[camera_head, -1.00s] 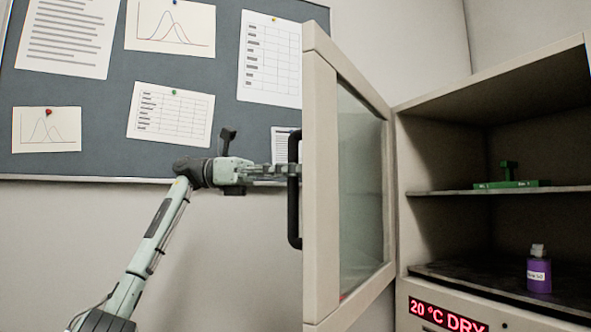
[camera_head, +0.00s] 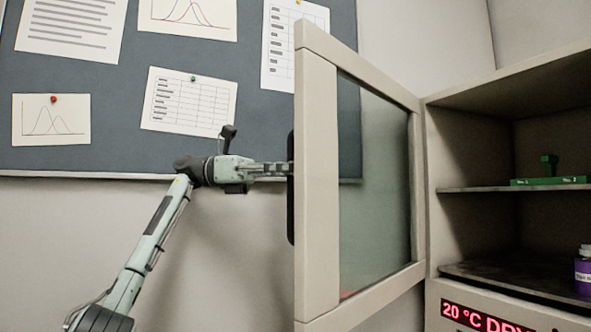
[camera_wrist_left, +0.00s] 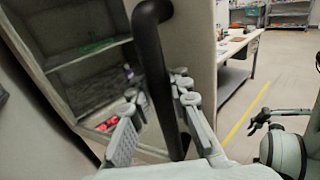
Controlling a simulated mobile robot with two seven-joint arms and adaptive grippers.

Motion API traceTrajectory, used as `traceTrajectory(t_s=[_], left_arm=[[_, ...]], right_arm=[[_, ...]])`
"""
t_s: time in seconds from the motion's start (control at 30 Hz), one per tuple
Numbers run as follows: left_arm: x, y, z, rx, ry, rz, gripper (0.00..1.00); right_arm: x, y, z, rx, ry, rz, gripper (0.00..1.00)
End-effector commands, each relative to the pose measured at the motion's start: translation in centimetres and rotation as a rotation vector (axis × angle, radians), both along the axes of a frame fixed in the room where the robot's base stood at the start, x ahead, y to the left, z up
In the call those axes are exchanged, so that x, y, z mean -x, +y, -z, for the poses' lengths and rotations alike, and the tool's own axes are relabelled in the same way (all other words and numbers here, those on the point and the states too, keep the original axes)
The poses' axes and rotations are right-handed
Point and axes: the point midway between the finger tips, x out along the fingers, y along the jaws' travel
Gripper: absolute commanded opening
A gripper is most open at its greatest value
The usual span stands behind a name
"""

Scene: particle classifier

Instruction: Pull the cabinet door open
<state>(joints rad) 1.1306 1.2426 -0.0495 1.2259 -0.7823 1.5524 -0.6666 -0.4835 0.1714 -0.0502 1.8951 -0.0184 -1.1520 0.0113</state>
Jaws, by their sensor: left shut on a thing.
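The cabinet door (camera_head: 317,190), a beige frame with a glass pane, stands swung open from its hinge side next to the cabinet (camera_head: 470,220). Its black vertical handle (camera_head: 291,205) shows as a dark edge in the head view and as a long black bar (camera_wrist_left: 152,60) in the wrist view. My left gripper (camera_head: 284,169) is at the handle, its fingers (camera_wrist_left: 158,108) on either side of the bar, shut on it. The fingertips are partly hidden behind the door edge in the head view. My right gripper (camera_wrist_left: 256,122) shows small and dark in the wrist view.
Inside the cabinet, a green rack (camera_head: 550,182) lies on the upper shelf and a purple bottle (camera_head: 583,272) stands below. A red display (camera_head: 480,318) is under the opening. A pinboard (camera_head: 110,120) covers the wall behind my arm. A workbench (camera_wrist_left: 232,47) stands farther off.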

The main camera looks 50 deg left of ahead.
Motion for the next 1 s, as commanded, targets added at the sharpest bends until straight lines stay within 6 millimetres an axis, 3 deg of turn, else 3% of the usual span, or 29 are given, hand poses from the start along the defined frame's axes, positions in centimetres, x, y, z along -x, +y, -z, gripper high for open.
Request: traceTrajectory(t_s=[0.47, 0.5, 0.67, 1.0], left_arm=[[0.13, -0.06, 0.26, -0.007, 0.005, 0.005, 0.00], [0.13, -0.06, 0.25, -0.007, 0.005, 0.005, 0.18], [0.09, -0.03, 0.18, -0.005, 0.004, 0.004, 0.38], [0.06, -0.01, -0.04, -0.003, 0.001, 0.002, 0.38]], right_arm=[[0.10, -0.07, 0.18, 0.002, 0.005, 0.001, 0.40], [0.08, -0.07, 0.14, 0.001, 0.004, 0.001, 0.40], [-0.05, -0.04, -0.05, 0.001, 0.000, 0.000, 0.40], [-0.20, -0.27, -0.17, 0.005, -0.002, 0.001, 0.40]])
